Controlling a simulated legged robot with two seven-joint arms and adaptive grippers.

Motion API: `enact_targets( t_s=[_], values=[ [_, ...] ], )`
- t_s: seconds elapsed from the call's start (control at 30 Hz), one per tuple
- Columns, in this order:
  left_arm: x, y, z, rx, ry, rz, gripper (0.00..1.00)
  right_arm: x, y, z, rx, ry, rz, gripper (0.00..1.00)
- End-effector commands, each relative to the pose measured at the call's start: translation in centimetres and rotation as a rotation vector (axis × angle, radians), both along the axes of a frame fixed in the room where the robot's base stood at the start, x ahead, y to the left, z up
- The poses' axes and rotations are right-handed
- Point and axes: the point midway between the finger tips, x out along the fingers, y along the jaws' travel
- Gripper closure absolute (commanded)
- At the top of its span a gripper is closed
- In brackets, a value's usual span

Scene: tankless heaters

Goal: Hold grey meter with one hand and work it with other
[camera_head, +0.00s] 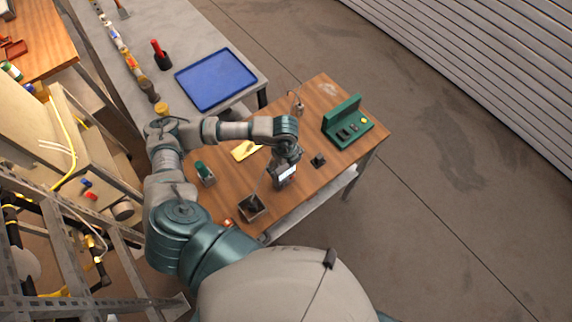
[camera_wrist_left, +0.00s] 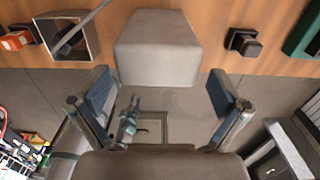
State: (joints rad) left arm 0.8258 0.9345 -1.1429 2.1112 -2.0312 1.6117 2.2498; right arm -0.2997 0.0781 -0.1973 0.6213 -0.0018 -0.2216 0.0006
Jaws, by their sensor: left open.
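The grey meter (camera_head: 287,174) stands on the wooden table, its pale screen showing below my left gripper (camera_head: 281,167) in the head view. The gripper hides part of it. In the left wrist view the meter (camera_wrist_left: 158,48) is a plain grey block with its near end just beyond and between the fingertips. My left gripper (camera_wrist_left: 162,88) is open, with one blue-padded finger on each side and clear gaps to the meter. It holds nothing. My right gripper is in neither view.
An open metal box (camera_head: 251,207) holding a rod stands near the table's front edge. A small dark block (camera_head: 318,160) and a green case (camera_head: 349,122) lie right of the meter. A yellow item (camera_head: 245,150) and green-topped holder (camera_head: 204,173) are left. A blue tray (camera_head: 215,79) sits behind.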

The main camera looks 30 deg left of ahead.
Motion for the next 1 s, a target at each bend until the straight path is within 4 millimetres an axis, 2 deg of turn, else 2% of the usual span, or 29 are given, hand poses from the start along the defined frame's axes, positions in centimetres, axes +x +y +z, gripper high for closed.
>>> enact_targets(
  t_s=[0.17, 0.43, 0.7, 1.0],
  values=[
    [0.00, 0.06, -1.13, 0.001, 0.002, 0.001, 0.00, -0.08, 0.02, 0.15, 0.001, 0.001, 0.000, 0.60],
    [0.01, -0.34, -1.16, 0.004, -0.001, 0.000, 0.00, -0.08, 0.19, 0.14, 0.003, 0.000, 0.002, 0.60],
    [0.01, -0.29, -1.15, 0.003, 0.000, 0.000, 0.66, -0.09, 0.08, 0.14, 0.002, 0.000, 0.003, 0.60],
    [0.01, -0.04, -1.17, 0.001, 0.000, 0.001, 0.66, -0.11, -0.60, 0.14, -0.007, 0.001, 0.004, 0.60]
  ],
)
